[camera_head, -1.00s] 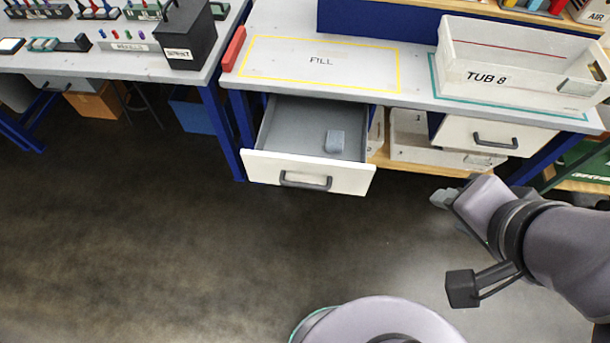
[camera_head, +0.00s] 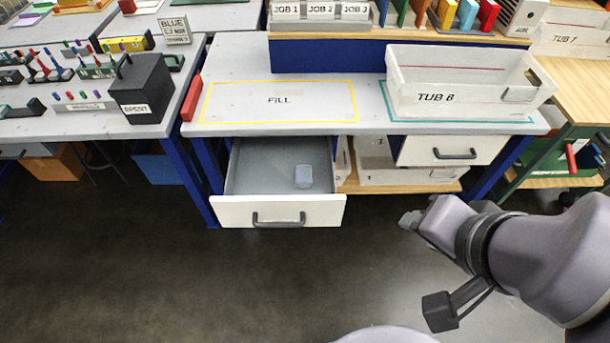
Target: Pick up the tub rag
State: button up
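A small grey-blue folded cloth, which looks like the tub rag (camera_head: 304,176), lies inside the open drawer (camera_head: 245,182), toward its right side. The drawer is pulled out from under the bench and has a white front with a dark handle. My gripper (camera_head: 408,220) is to the right of the drawer front, over the floor and apart from the cloth. Its fingers are small and seen from behind my wrist, so I cannot tell whether they are open or shut.
TUB 8 (camera_head: 452,104), a white tub, stands at the right of the bench top. The yellow-outlined FILL area (camera_head: 235,108) is bare. A closed drawer (camera_head: 417,152) is to the right of the open one. The floor (camera_head: 200,285) in front is clear.

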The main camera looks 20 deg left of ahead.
aim_at(303, 177)
jog(key=i+j+u, duration=0.1)
jog(key=i+u, duration=0.2)
jog(key=i, duration=0.2)
jog(key=i+u, duration=0.3)
jog(key=i, duration=0.2)
